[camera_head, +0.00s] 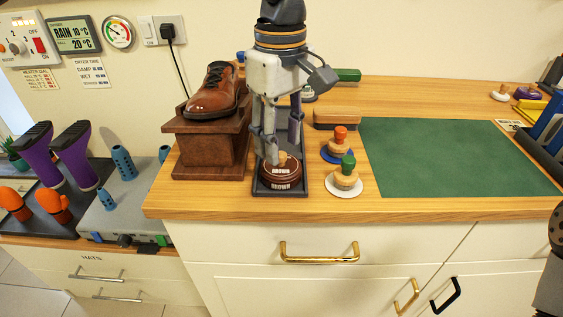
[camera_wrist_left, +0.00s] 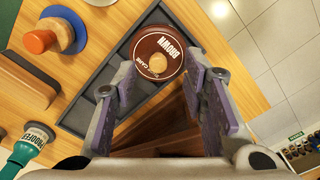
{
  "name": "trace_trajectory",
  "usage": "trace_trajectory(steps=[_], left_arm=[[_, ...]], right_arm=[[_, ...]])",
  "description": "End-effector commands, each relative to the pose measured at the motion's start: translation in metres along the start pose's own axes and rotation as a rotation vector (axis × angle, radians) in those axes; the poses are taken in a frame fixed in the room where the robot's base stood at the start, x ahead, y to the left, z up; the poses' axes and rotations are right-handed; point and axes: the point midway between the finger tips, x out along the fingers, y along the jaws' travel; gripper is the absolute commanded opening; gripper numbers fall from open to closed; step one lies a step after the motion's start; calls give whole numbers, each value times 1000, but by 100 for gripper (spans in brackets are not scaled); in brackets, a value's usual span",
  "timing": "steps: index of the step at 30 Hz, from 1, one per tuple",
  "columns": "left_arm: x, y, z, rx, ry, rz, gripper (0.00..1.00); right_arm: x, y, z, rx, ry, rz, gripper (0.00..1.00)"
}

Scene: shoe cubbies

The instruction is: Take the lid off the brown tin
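The round brown tin (camera_head: 281,180) stands in a dark grey tray (camera_head: 259,188) near the counter's front edge. Its lid is on and carries a pale wooden knob (camera_head: 282,158). In the left wrist view the tin (camera_wrist_left: 147,40) shows the words "BROWN" and "CARE", with the knob (camera_wrist_left: 157,62) near the middle of its top. My left gripper (camera_head: 283,148) points down over the tin. In the left wrist view its purple-padded fingers (camera_wrist_left: 162,75) are spread apart, with nothing between the pads.
A brown shoe (camera_head: 214,92) sits on a wooden block (camera_head: 206,145) to the left. Knobbed pieces with an orange top (camera_head: 340,132) and a green top (camera_head: 348,162), and a wooden brush (camera_head: 337,117), stand to the right. A green mat (camera_head: 450,155) lies clear beyond them.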

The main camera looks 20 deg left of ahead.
Motion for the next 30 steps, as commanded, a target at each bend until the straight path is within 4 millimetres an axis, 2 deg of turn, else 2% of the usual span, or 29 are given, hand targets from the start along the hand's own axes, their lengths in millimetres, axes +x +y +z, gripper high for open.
trace_trajectory(steps=[1, 4, 11, 13, 16, 17, 26, 30], left_arm=[[10, 0, 0, 1, 1, -3, 39], [23, 0, 0, 2, 1, -1, 39], [26, 1, 0, 1, 1, 1, 39], [26, 1, 0, 1, 1, 1, 28], [26, 1, 0, 1, 1, 1, 5], [26, 1, 0, 1, 1, 1, 2], [26, 1, 0, 0, 1, 1, 2], [17, 1, 0, 0, 1, 3, 2]], right_arm=[[0, 0, 0, 0, -1, 0, 0], [0, 0, 0, 0, -1, 0, 0], [0, 0, 0, 0, 0, 0, 0], [0, 0, 0, 0, 0, 0, 0], [0, 0, 0, 0, 0, 0, 0], [0, 0, 0, 0, 0, 0, 0], [0, 0, 0, 0, -1, 0, 0], [1, 0, 0, 0, -2, 0, 0]])
